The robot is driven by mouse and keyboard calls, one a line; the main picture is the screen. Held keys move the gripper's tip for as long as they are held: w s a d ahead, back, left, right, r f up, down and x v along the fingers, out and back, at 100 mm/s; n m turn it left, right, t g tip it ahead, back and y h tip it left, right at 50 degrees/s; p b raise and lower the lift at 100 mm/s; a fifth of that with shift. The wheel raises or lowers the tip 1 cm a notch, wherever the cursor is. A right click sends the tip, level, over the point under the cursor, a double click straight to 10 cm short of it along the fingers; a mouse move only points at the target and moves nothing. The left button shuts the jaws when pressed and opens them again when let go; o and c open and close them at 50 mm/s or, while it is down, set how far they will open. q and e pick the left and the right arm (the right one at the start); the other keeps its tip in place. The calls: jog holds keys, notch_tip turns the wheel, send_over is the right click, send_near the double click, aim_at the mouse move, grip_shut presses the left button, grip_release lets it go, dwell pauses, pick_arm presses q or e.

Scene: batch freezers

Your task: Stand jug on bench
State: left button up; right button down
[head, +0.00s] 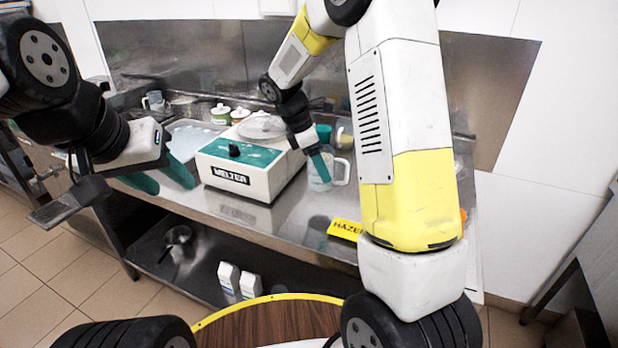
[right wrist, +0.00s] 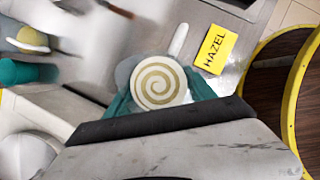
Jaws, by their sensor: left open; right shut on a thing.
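The jug (head: 341,172) is a pale, translucent cup with a handle on its right side, over the steel bench (head: 270,222), to the right of the white and green MELTER machine (head: 250,165). It looks upright; I cannot tell whether its base touches the bench. My right gripper (head: 319,166) is shut on the jug, with green fingers on either side. In the right wrist view the jug (right wrist: 160,80) shows from above, with a cream and tan spiral inside and its handle toward the HAZEL card (right wrist: 214,47). My left gripper (head: 162,178) is open and empty, left of the machine.
The yellow card also lies at the bench's front edge in the head view (head: 345,229). A pan (head: 177,236) and white cartons (head: 238,281) are on the lower shelf.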

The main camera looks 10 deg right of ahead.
aim_at(320, 186)
jog(key=shift+f, duration=3.45)
jog(key=shift+f, duration=0.15)
jog(key=shift+c, duration=1.6)
grip_release()
jog(key=v, duration=1.1)
jog(key=s+r+m+t+y, duration=0.2)
jog(key=s+r+m, duration=0.2)
jog(key=s+m, duration=0.2)
jog(key=s+d+r+m+t+y, duration=0.1)
jog(key=s+r+m, duration=0.3)
jog(key=s, duration=0.6)
jog(key=s+d+r+m+t+y, duration=0.1)
jog(key=s+r+m+t+y, duration=0.2)
jog(key=s+m, duration=0.4)
jog(key=shift+s+d+r+m+y, duration=0.35)
jog(key=shift+s+r, duration=0.2)
jog(key=shift+r, duration=0.2)
